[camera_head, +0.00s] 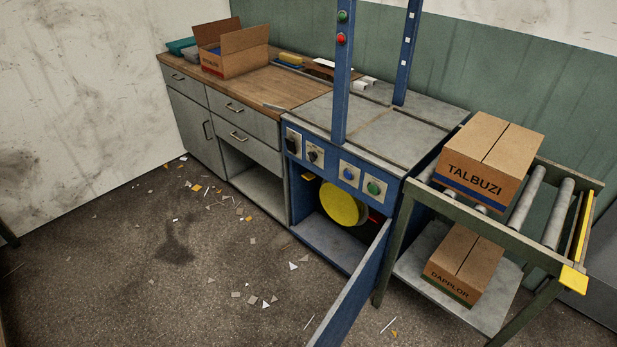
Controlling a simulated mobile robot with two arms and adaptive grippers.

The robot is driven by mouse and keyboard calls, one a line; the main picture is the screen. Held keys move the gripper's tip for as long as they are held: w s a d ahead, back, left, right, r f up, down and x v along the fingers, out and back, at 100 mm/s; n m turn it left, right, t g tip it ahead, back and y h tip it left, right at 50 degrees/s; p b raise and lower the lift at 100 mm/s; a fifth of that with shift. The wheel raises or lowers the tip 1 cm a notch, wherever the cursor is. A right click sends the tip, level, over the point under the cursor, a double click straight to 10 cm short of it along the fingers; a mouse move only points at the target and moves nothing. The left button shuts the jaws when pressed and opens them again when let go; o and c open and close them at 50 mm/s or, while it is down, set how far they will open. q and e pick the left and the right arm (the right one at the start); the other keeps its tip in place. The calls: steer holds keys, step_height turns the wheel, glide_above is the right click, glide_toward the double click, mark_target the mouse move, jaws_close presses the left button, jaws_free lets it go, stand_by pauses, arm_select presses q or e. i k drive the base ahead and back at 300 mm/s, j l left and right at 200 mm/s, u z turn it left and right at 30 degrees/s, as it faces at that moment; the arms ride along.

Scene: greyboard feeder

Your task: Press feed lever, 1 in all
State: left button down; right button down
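The blue feeder machine (335,165) stands in the middle, with a grey top and two blue posts. Its lower compartment is open, and its blue door (355,290) is swung out toward me. Inside the compartment is a large yellow disc (340,204). A thin red piece (373,219) shows just right of the disc; it may be the feed lever, but it is too small to tell. Neither of my grippers is in view.
A roller stand (480,214) at the right holds a TALBUZI box (477,176), with a DAPPLOR box (460,268) on its lower shelf. A wooden-topped cabinet (255,92) with an open carton (232,60) stands left. The littered floor (150,270) is otherwise open.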

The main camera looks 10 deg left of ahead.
mark_target(308, 176)
steer(key=i+j+z, duration=0.1)
steer(key=j+z, duration=0.15)
steer(key=j, duration=0.65)
steer(key=j+z, duration=0.2)
steer(key=j, duration=0.65)
steer(key=i+j+z, duration=0.5)
steer(key=i+j, duration=0.65)
